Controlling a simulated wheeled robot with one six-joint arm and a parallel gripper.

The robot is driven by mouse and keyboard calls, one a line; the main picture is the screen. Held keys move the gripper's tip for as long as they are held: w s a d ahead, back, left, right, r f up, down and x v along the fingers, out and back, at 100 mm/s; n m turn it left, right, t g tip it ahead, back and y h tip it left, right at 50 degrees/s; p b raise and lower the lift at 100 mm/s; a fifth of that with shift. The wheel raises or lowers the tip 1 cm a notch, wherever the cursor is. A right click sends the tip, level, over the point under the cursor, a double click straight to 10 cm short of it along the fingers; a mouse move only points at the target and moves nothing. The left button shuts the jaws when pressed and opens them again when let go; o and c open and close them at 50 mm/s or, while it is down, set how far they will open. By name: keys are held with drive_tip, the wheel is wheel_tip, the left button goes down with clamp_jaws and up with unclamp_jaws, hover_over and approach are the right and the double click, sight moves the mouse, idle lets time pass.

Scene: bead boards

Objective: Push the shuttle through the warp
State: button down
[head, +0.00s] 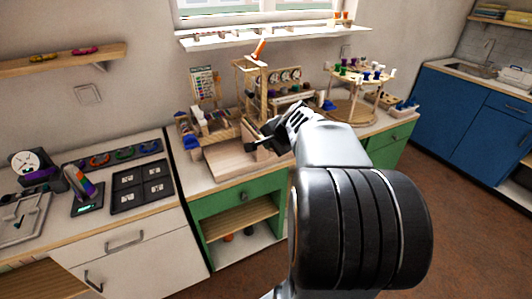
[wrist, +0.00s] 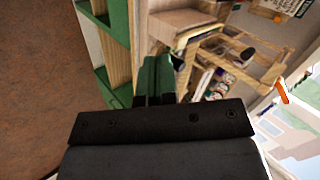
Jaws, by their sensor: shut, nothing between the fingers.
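My gripper (head: 252,145) is in front of the wooden apparatus on the middle counter, over the right side of a pale wooden board (head: 224,160). In the wrist view its dark fingers (wrist: 158,68) are together with nothing held. A tall wooden frame (head: 239,82) with an orange handle (head: 259,49) stands just behind the gripper. The frame (wrist: 262,72) and handle (wrist: 282,91) also show in the wrist view, to the right of the fingers. I cannot clearly pick out a shuttle or warp threads; my gripper and arm hide part of the apparatus.
A round wooden rack (head: 352,110) with coloured spools stands to the right. A panel with dials (head: 284,78) is behind. Open shelves (head: 238,228) are below the middle counter.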

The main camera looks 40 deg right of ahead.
drive_tip(key=w+d+f+m+t+h+b, duration=0.1)
drive_tip(key=d+f+m, duration=0.2)
drive_tip(key=d, duration=0.3)
drive_tip(key=w+d+f+p, duration=0.1)
drive_tip(key=w+f, duration=0.4)
drive_tip(key=w, duration=0.5)
drive_tip(key=shift+w+d+f, duration=0.2)
drive_tip(key=shift+w+f, duration=0.05)
drive_tip(key=shift+w, duration=0.15)
